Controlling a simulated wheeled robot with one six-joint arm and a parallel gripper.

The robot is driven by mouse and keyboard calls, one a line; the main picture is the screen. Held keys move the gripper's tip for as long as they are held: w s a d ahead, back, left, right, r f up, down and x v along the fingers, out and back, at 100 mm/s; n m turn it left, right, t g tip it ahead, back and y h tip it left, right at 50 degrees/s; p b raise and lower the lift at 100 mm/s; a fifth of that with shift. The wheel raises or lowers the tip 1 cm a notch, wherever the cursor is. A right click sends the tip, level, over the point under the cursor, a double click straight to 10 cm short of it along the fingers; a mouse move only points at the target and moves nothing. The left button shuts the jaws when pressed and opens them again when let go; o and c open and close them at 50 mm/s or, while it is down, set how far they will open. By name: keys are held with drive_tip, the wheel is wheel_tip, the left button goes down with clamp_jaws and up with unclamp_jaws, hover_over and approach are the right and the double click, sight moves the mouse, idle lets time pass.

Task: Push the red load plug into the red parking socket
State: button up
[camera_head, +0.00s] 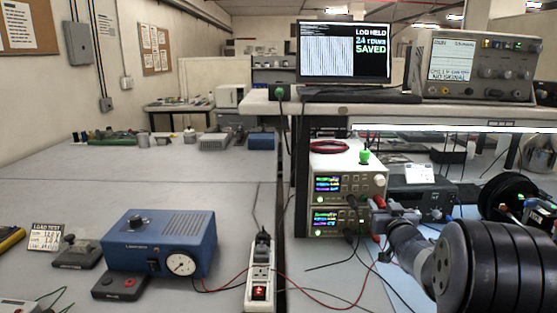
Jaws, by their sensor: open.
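My arm comes in from the lower right, and its grey end reaches toward the front of the stacked power supplies. My gripper (383,243) is at that end, small and partly hidden; it is open. Small red parts (377,218) show right beside it, by the supplies' right edge. I cannot tell which of them is the red load plug or the red parking socket, or whether they touch the gripper. A red lead (330,302) runs from the blue load box (160,245) across the bench and up toward the gripper.
The power supplies (347,187) carry a green knob on top. A black instrument (415,198) stands right of them. A power strip (259,275) with a lit red switch stands between the load box and the supplies. Black leads lie in front. The left bench has free room behind the load box.

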sight(384, 208)
drive_tip(key=shift+c, duration=0.4)
clamp_jaws()
idle(0.4)
drive_tip(key=shift+s+b, duration=0.55)
drive_tip(key=shift+s, duration=2.45)
